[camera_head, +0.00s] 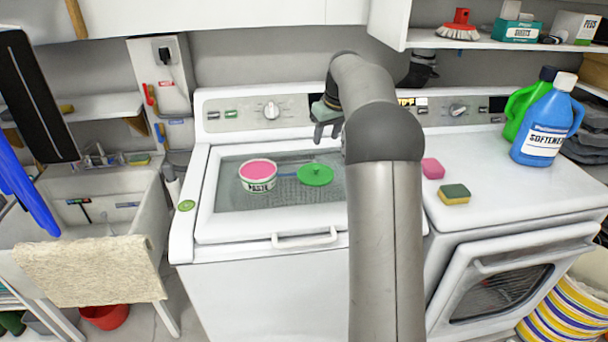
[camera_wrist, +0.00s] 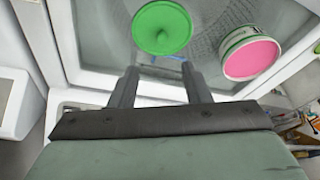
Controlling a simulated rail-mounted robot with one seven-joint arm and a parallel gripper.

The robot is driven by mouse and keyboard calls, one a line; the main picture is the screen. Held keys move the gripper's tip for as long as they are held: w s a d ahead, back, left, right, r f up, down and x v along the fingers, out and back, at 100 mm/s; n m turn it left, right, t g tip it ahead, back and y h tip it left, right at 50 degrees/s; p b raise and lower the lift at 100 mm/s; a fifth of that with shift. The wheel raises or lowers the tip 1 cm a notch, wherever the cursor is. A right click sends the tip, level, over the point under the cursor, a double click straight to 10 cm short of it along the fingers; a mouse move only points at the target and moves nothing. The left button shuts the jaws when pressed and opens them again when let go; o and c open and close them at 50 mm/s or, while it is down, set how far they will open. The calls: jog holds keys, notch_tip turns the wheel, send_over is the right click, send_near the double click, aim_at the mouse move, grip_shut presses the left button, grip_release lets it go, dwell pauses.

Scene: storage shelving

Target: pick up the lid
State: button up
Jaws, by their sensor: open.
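A round green lid (camera_head: 315,174) with a small knob lies on the glass top of the left washer. It also shows in the wrist view (camera_wrist: 161,28), just beyond my fingertips. A white paste tub (camera_head: 258,177) with pink contents stands to its left, and the tub shows to the right of the lid in the wrist view (camera_wrist: 252,55). My gripper (camera_head: 328,133) is above the back of the washer top, behind the lid. In the wrist view my gripper (camera_wrist: 157,72) is open, with nothing between its fingers. My arm hides part of the washer to the right.
A thin blue item (camera_head: 287,175) lies between tub and lid. The washer's control panel (camera_head: 256,113) rises behind my gripper. On the right machine are a pink sponge (camera_head: 433,168), a yellow-green sponge (camera_head: 454,194) and a blue softener bottle (camera_head: 545,125). Shelves hang above.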

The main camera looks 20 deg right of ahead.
aim_at(316, 167)
jog(key=p+x, duration=0.1)
jog(key=x, duration=0.5)
jog(key=p+x, duration=0.1)
jog(key=x, duration=0.6)
jog(key=shift+w+a+p, duration=0.1)
jog(key=shift+a+p, duration=0.1)
jog(key=shift+p, duration=0.1)
grip_shut()
